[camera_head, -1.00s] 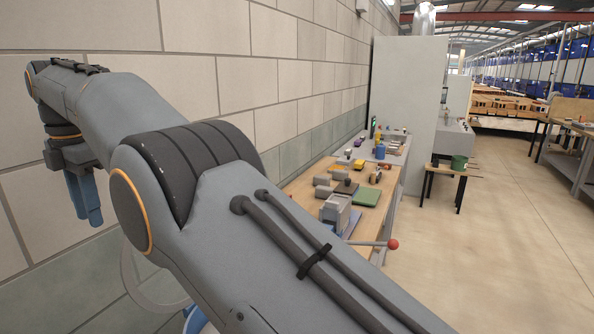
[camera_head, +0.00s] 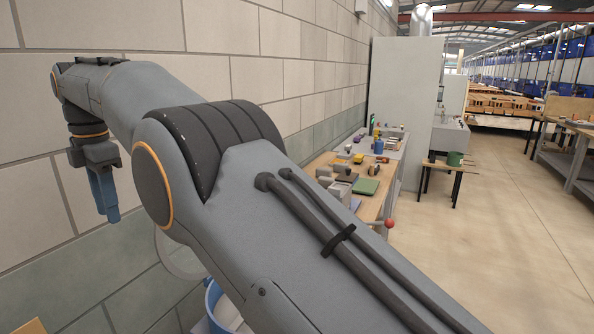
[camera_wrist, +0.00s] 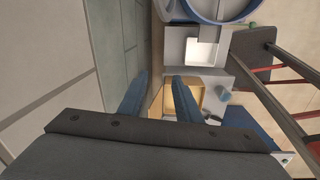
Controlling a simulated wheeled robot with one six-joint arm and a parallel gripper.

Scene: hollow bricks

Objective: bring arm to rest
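My arm (camera_head: 250,190) stretches across the head view from the bottom right to the upper left, in front of the block wall. My gripper (camera_head: 106,212) hangs down at the far left with its blue fingers pointing at the floor. In the head view the fingers overlap. In the wrist view my gripper (camera_wrist: 160,82) shows its two blue fingers apart, with nothing held between them. The wall is on the left of that view.
A workbench (camera_head: 372,207) with tools and small parts stands along the wall, behind my arm. A blue-rimmed round container (camera_wrist: 256,14) and an open box (camera_wrist: 190,101) lie below the gripper.

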